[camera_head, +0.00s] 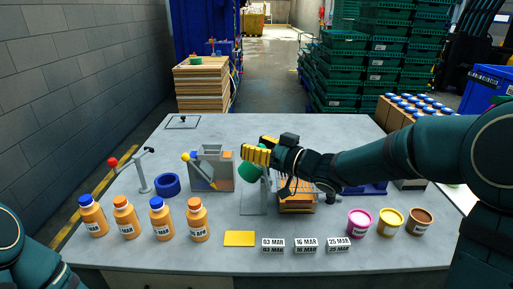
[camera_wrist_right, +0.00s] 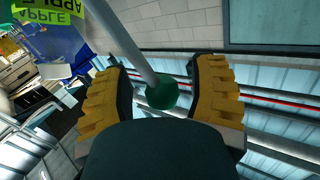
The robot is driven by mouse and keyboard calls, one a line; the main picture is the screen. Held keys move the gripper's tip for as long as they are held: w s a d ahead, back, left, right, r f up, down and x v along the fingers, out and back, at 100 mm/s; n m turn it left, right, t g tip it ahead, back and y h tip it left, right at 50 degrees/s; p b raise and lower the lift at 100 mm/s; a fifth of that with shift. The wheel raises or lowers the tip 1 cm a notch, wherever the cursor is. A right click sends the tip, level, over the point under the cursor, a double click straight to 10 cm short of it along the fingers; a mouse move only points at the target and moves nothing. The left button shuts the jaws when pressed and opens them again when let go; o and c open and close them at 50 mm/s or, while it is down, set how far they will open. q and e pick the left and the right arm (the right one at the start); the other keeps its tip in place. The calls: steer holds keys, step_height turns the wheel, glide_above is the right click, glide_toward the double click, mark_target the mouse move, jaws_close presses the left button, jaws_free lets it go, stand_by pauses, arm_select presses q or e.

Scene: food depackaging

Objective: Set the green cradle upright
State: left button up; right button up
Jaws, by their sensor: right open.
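A green rounded part (camera_head: 250,173) shows at mid-table in the head view, just below my right gripper's fingers. In the right wrist view a green knob (camera_wrist_right: 162,93) at the end of a grey rod lies between the two yellow fingers, with gaps on both sides. My right gripper (camera_head: 257,148) is open and holds nothing; it also shows in the right wrist view (camera_wrist_right: 160,85). The gripper and forearm hide much of what stands there, so I cannot tell the cradle's tilt. My left gripper is out of view; only part of that arm shows.
Left of the gripper stand a grey box (camera_head: 212,170) with a yellow-knobbed lever, a blue ring (camera_head: 167,185) and a red-knobbed lever (camera_head: 114,162). Bottles, a yellow card (camera_head: 239,239), date blocks and tubs (camera_head: 360,222) line the front.

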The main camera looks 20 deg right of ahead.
jaws_close()
steer(key=shift+a+f, duration=0.1)
steer(key=shift+a, duration=0.05)
stand_by(0.8)
steer(key=shift+a+p, duration=0.15)
steer(key=shift+p, duration=0.25)
steer(key=w+a+f+n+g+h+p, duration=0.2)
steer(key=a+f+n+g+h+p, duration=0.1)
steer(key=a+p, duration=0.3)
steer(key=shift+f+g+h, duration=0.4)
steer(key=shift+f+h, duration=0.45)
steer(key=shift+h, duration=0.05)
steer(key=shift+a, duration=0.15)
